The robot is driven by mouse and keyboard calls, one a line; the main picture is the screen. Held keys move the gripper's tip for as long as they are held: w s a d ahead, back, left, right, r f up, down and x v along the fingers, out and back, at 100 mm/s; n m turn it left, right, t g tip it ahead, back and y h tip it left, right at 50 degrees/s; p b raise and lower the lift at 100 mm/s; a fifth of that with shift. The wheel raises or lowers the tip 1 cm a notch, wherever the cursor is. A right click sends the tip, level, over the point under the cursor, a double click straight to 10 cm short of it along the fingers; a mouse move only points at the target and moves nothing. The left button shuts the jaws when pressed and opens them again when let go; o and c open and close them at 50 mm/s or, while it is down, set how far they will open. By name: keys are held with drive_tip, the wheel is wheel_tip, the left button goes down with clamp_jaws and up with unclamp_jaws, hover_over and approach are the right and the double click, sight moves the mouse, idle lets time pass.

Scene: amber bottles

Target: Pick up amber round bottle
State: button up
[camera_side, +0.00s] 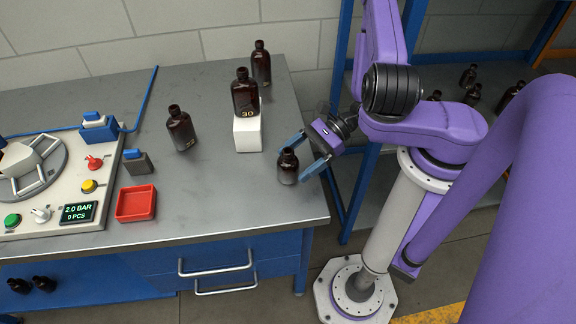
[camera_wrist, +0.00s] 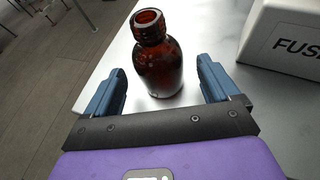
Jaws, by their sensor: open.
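An amber round bottle (camera_side: 287,167) stands upright on the grey table near its right edge, with its neck open. My gripper (camera_side: 304,157) is open, with its blue fingers low on either side of this bottle in the side view. In the wrist view the same bottle (camera_wrist: 160,62) stands ahead of and between the two blue fingertips (camera_wrist: 163,85). A gap shows on each side, so the fingers do not touch it there. How deep the bottle sits between the fingers is hard to tell.
A white block (camera_side: 248,134) close by carries an amber bottle marked 30 (camera_side: 245,93). Other amber bottles stand behind it (camera_side: 261,64) and to the left (camera_side: 181,128). A red tray (camera_side: 136,204) and a control panel (camera_side: 58,190) lie farther left. The table front is clear.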

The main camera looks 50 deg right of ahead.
sight(278, 175)
drive_tip(key=shift+x, duration=2.55)
drive_tip(key=c, duration=1.1)
drive_tip(key=shift+r, duration=0.1)
